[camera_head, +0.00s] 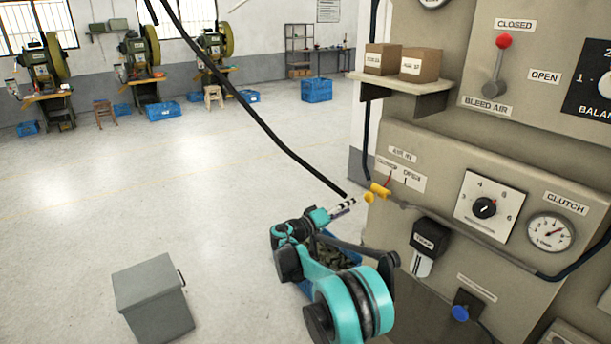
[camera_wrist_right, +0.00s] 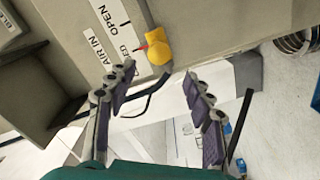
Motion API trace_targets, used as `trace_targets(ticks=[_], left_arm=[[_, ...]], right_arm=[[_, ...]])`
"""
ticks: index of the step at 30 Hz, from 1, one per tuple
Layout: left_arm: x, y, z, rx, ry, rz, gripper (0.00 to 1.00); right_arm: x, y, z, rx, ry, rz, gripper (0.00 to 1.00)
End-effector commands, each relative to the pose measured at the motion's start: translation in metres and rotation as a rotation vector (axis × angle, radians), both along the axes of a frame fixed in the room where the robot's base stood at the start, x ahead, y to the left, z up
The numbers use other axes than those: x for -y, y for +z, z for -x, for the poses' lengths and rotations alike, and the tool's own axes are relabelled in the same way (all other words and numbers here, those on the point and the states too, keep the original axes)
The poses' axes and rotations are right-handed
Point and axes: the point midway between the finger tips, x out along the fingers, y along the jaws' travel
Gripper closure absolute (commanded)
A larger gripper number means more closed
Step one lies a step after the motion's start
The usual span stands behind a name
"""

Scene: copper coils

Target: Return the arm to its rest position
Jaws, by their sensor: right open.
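My right arm is teal and black and reaches up from the bottom of the head view. Its right gripper (camera_head: 350,203) points toward the yellow air valve handle (camera_head: 380,190) on the beige machine panel. In the wrist view the right gripper (camera_wrist_right: 160,86) has its two fingers spread apart with nothing between them. The yellow handle (camera_wrist_right: 157,52) shows there just beyond the fingertips, beside the "AIR IN" and "OPEN" labels. From these views I cannot tell whether a fingertip touches it. My left gripper is in neither view.
The machine panel (camera_head: 450,160) fills the right side, with a clutch dial (camera_head: 484,208), a gauge (camera_head: 550,233) and a bleed-air lever (camera_head: 497,65). A shelf (camera_head: 400,82) juts out with two boxes. A blue crate (camera_head: 345,252) is behind my arm. A grey bin (camera_head: 152,298) stands lower left; open floor lies left.

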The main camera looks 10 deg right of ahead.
Motion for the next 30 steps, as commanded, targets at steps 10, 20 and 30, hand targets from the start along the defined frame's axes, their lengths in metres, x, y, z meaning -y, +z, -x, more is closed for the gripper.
trace_targets(ticks=[10, 20, 30], left_arm=[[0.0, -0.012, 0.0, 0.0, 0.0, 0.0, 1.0], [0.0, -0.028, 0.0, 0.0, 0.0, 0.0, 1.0], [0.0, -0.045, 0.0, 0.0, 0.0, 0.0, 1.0]], right_arm=[[0.007, 0.009, 0.058, -0.11, 0.049, -0.229, 0.48], [-0.026, -0.014, 0.191, -0.241, 0.201, -0.63, 0.48], [-0.1, -0.077, 0.336, -0.267, 0.407, -1.013, 0.48]])
